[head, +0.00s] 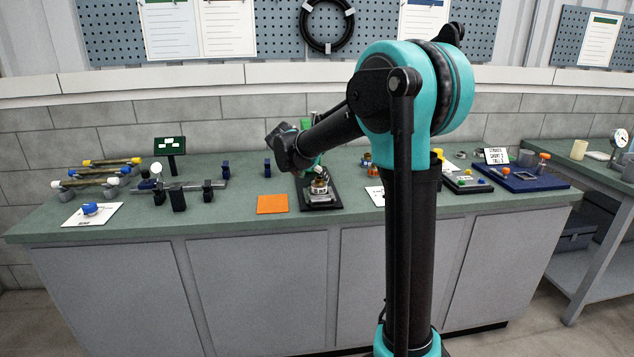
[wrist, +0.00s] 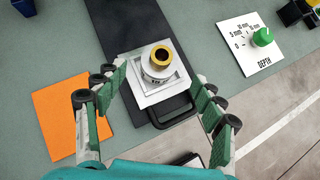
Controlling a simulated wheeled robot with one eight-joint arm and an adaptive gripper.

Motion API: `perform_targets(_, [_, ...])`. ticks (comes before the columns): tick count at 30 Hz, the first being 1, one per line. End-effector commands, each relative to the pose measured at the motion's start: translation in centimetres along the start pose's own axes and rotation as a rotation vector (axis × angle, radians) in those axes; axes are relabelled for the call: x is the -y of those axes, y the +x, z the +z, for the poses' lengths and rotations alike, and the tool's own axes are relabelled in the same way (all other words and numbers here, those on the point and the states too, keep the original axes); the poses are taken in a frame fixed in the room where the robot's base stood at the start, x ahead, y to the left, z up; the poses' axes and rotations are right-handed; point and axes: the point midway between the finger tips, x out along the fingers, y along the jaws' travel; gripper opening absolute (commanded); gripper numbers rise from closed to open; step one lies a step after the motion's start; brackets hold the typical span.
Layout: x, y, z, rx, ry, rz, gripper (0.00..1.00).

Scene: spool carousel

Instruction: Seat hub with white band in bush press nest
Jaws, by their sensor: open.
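The hub (wrist: 161,56), with a brass-coloured ring on top and a pale band below it, stands upright at the bush press nest (wrist: 147,97), a silvery square block on a black base. I cannot tell how deep the hub sits. In the head view the hub (head: 319,187) shows small above the nest (head: 320,198). My gripper (wrist: 159,80) is open, its green-padded fingers apart on the left and right of the nest and hub. Neither finger visibly touches the hub. In the head view the gripper is partly hidden behind my arm.
An orange mat (wrist: 58,120) lies left of the press base. A white depth card (wrist: 241,48) with a green knob (wrist: 263,37) lies to the right. Dark blocks and a rail (head: 190,186) stand further left on the bench. The bench's front edge is close to the press.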

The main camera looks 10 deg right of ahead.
Motion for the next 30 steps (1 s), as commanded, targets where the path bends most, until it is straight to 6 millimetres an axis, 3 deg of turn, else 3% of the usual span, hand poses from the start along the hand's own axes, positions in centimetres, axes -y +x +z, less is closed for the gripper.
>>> perform_targets(7, [0.0, -3.8, 0.0, -0.001, -0.001, 0.001, 0.69])
perform_targets(17, [0.8, -4.6, -0.5, -0.011, 0.048, -0.001, 0.69])
perform_targets(20, [3.1, -4.1, -2.0, -0.045, 0.204, -0.007, 0.69])
perform_targets(23, [6.8, -3.6, -5.0, -0.103, 0.472, -0.024, 0.69])
perform_targets(30, [16.1, -3.2, -14.6, -0.257, 1.257, -0.132, 0.69])
